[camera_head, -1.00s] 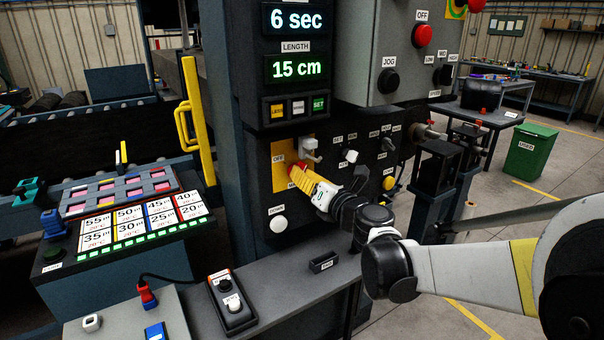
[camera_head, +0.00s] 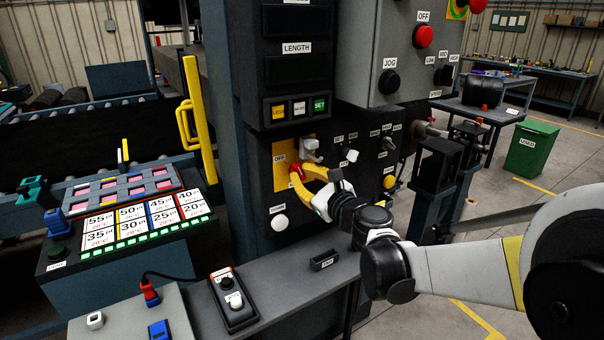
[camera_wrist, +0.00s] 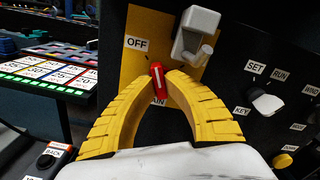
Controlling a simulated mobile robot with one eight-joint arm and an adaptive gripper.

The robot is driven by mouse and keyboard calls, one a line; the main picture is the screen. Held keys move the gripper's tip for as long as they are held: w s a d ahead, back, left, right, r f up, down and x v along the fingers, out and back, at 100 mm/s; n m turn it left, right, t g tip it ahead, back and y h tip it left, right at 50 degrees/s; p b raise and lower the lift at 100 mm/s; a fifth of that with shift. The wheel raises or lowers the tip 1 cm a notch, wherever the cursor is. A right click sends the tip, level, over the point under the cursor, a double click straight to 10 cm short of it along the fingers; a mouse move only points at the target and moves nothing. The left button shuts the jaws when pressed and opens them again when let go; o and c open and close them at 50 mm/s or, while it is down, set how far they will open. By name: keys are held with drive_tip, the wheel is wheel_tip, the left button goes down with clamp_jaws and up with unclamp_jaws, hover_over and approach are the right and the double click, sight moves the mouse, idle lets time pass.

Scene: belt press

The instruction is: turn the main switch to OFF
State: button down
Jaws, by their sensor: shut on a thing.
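The main switch has a small red handle (camera_wrist: 158,84) with a white line, on a yellow plate (camera_wrist: 150,28) on the dark machine front. In the wrist view the handle's upper end leans slightly left, towards the OFF label (camera_wrist: 137,43). The MAIN label below is partly hidden by my fingers. My gripper (camera_wrist: 161,77) has yellow fingers curving in from both sides, with their tips shut on the red handle. In the head view my gripper (camera_head: 300,172) reaches the yellow plate (camera_head: 280,181) from the right.
A grey hasp-like block (camera_wrist: 195,35) sticks out close above the handle. The LENGTH display (camera_head: 296,68) is dark. A small knob (camera_wrist: 267,104) by the SET and RUN labels lies to the right. A grey shelf with a push-button box (camera_head: 232,303) runs below.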

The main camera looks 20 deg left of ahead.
drive_tip(key=shift+n, duration=2)
drive_tip(key=c, duration=1.4)
unclamp_jaws()
drive_tip(key=shift+c, duration=0.2)
